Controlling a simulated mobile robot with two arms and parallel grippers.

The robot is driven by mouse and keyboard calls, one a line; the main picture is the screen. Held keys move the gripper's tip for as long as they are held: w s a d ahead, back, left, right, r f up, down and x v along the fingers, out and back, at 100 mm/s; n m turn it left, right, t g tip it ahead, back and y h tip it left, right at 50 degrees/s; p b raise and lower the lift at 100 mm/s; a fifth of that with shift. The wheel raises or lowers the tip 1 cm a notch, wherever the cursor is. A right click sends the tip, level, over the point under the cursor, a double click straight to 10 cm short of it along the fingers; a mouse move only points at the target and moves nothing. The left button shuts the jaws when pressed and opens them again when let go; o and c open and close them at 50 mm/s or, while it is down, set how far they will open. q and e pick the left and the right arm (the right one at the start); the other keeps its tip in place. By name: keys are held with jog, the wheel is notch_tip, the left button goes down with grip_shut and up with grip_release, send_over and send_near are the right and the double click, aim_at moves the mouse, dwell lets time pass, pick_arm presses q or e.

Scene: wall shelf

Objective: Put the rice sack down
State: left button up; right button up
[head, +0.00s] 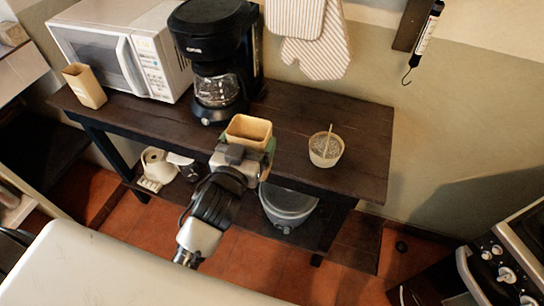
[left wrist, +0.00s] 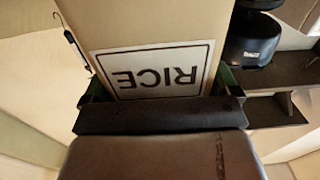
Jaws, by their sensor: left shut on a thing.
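The rice sack (head: 248,130) is a tan, open-topped sack, roughly upright over the front part of the dark wooden shelf top (head: 293,150). In the left wrist view the sack (left wrist: 150,25) shows a white label reading RICE, upside down in that picture. My left gripper (head: 243,153) is shut on it from the front, with green-edged fingers at its two sides. The gripper also shows in the left wrist view (left wrist: 160,97). The sack's base is hidden, so I cannot tell whether it touches the wood. My right gripper is not in view.
A coffee maker (head: 213,55) stands behind the sack, with a microwave (head: 120,50) to its left. A similar tan container (head: 84,86) is at the far left. A small cup with a stick (head: 325,150) stands to the right. The right end is clear.

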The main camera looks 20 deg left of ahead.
aim_at(260, 131)
pick_arm(q)
jog(key=w, duration=0.2)
jog(key=w+b, duration=0.1)
jog(key=w, duration=0.1)
jog(key=w+d+b, duration=0.1)
jog(key=w, duration=0.1)
jog(key=shift+w+d, duration=0.1)
jog(key=shift+w, duration=0.3)
jog(key=w+r+b, duration=0.2)
jog(key=w+b, duration=0.1)
jog(key=w, duration=0.3)
notch_tip(260, 131, down, 9)
jog(key=shift+w+b, duration=0.3)
jog(key=shift+w, duration=0.15)
jog(key=shift+f, duration=0.1)
jog(key=shift+f, duration=0.2)
jog(key=o, duration=0.9)
jog(key=shift+r, duration=0.2)
